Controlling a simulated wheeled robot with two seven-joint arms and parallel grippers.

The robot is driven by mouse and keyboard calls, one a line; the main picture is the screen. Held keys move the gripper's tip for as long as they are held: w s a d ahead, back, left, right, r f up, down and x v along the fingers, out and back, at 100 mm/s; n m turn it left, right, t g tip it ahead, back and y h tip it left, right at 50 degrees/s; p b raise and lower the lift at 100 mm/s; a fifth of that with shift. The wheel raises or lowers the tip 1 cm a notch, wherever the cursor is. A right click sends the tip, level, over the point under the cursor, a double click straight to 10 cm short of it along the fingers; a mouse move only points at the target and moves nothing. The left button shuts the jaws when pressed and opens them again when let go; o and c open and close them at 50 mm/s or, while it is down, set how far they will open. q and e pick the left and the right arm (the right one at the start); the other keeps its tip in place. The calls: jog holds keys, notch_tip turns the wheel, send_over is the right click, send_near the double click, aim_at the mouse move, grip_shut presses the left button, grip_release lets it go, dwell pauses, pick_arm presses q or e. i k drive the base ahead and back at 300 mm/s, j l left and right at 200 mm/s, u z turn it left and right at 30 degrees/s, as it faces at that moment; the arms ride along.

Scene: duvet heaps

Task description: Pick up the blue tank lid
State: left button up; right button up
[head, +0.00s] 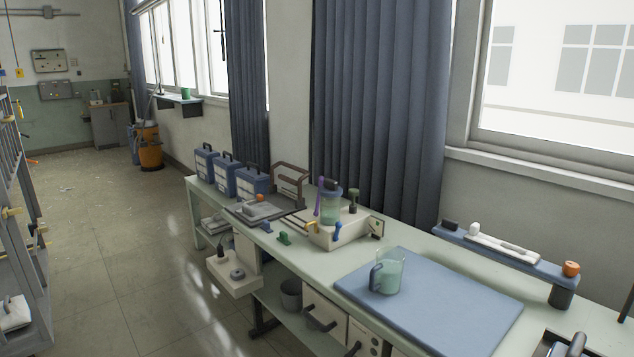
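A clear, green-tinted tank (331,208) stands upright on a cream-coloured bench unit near the middle of the long table. A blue lid (332,190) sits on top of the tank, with a dark knob on it. Neither of my grippers shows in the head view, so nothing of mine is seen near the lid.
The long pale table (415,252) runs along the window wall. A glass jug (387,274) stands on a blue mat (455,310). Blue cases (228,177) stand at the far end. A raised blue shelf (510,258) is at right. Floor (130,240) left of the table is open.

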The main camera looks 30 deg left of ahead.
aim_at(330, 188)
jog(key=j+z, duration=0.1)
jog(key=j, duration=1.4)
jog(key=j+z, duration=0.15)
jog(key=j, duration=0.6)
jog(key=k+j+z, duration=0.1)
jog(key=j, duration=0.6)
jog(key=k+j, duration=0.1)
jog(key=j, duration=0.65)
jog(key=z, duration=0.05)
